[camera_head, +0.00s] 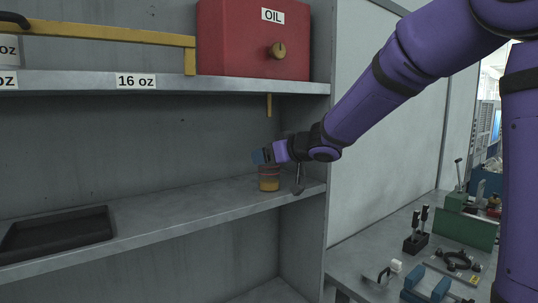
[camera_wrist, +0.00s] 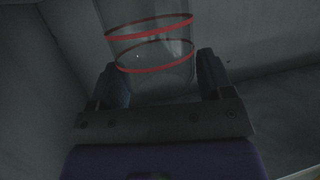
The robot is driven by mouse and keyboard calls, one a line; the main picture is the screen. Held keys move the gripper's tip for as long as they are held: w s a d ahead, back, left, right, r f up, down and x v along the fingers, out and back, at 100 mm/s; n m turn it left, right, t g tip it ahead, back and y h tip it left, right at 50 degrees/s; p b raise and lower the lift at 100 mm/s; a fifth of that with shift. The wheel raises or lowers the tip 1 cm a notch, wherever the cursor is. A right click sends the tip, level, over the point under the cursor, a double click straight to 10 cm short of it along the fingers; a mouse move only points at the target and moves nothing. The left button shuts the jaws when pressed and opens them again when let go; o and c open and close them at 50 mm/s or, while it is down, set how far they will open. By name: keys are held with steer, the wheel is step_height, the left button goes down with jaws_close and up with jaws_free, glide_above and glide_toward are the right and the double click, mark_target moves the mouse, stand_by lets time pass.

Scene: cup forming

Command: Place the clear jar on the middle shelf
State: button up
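The clear jar (camera_head: 268,182) has red bands and an amber lower part in the head view. It is upright at the right end of the middle shelf (camera_head: 180,214); its base appears at the shelf surface, though exact contact is hard to tell. My gripper (camera_head: 263,156) is at the jar's upper part, with blue fingers. The jar's far side is hidden.
A red OIL box (camera_head: 252,38) stands on the upper shelf (camera_head: 60,82), with a yellow spout (camera_head: 269,105) hanging below. A dark tray (camera_head: 58,234) lies at the middle shelf's left. The shelf between tray and jar is clear. A side panel (camera_head: 312,240) bounds the right.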

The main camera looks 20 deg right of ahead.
steer(key=shift+o, duration=1)
steer(key=shift+r, duration=0.2)
steer(key=s+d+r+m+t+h, duration=0.1)
steer(key=s+d+r+m+h, duration=0.15)
steer(key=s+d, duration=0.35)
steer(key=s+d+r+m+t+h, duration=0.1)
steer(key=s+d+r+h, duration=0.2)
steer(key=s, duration=0.4)
steer(key=s+a+f+m+g, duration=0.1)
steer(key=s+f+g, duration=0.3)
steer(key=s, duration=0.8)
steer(key=s+a+f+m+g+h, duration=0.1)
steer(key=s+f+g, duration=0.4)
steer(key=s, duration=0.7)
step_height(320, 180, down, 2)
steer(key=shift+s+f+g, duration=0.15)
steer(key=shift+s+g, duration=0.15)
